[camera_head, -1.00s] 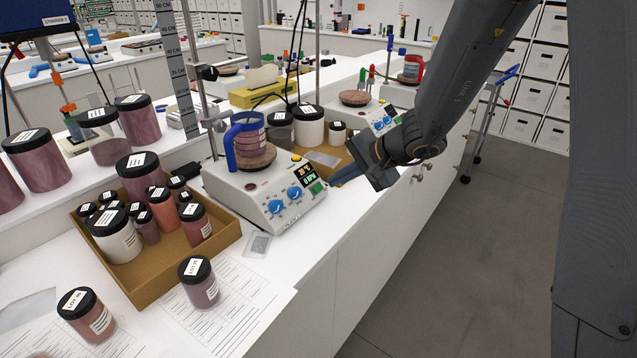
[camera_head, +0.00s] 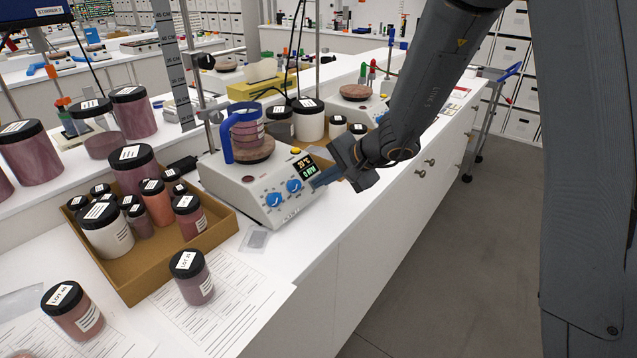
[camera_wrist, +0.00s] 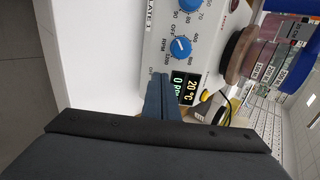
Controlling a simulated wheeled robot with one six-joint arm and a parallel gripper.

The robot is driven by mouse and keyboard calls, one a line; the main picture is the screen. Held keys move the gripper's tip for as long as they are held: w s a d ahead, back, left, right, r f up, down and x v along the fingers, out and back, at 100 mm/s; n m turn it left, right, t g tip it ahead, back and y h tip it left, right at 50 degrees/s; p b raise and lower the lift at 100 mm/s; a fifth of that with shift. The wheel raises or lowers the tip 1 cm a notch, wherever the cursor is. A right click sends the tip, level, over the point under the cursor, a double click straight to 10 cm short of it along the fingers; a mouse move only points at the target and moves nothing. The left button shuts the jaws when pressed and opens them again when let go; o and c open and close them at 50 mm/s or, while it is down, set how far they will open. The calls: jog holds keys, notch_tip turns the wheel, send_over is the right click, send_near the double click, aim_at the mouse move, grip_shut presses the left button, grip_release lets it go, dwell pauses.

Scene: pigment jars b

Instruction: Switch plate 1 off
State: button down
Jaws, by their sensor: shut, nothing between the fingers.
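Plate 1 (camera_head: 240,188) is a white hotplate stirrer with two blue knobs and a round wooden-brown top. Its display (camera_head: 307,168) reads 20 °C and 0 RPM, and is lit in the wrist view too (camera_wrist: 184,88). The "PLATE 1" lettering shows on its front in the wrist view (camera_wrist: 149,16). My gripper (camera_head: 316,182) is shut and empty, its tips at the lower right of the front panel, beside the display. The wrist view shows the blue-grey fingers (camera_wrist: 161,85) over the panel's end. The green switch is hidden behind them; I cannot tell whether they touch.
A cardboard tray (camera_head: 150,285) of jars is to the left. Several jars stand behind the plate. A second plate (camera_head: 354,109) is further back. The aisle floor at right is clear.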

jog(key=shift+w+a+f+b, duration=0.25)
jog(key=shift+f+b, duration=0.1)
jog(key=shift+b, duration=0.3)
jog(key=shift+s, duration=0.1)
jog(key=v, duration=1.1)
jog(key=shift+d+r, duration=0.2)
jog(key=shift+r, duration=0.05)
jog(key=shift+s, duration=0.2)
jog(key=s+d+f+n+g+h, duration=0.2)
jog(key=s+d, duration=0.4)
jog(key=s, duration=0.3)
jog(key=s+d+f+n+g+h, duration=0.2)
jog(key=s+d+f+n+h, duration=0.3)
jog(key=s, duration=0.5)
notch_tip(320, 180, down, 2)
jog(key=shift+s+d+f+n, duration=0.2)
jog(key=shift+s+d+n, duration=0.15)
jog(key=shift+d, duration=0.1)
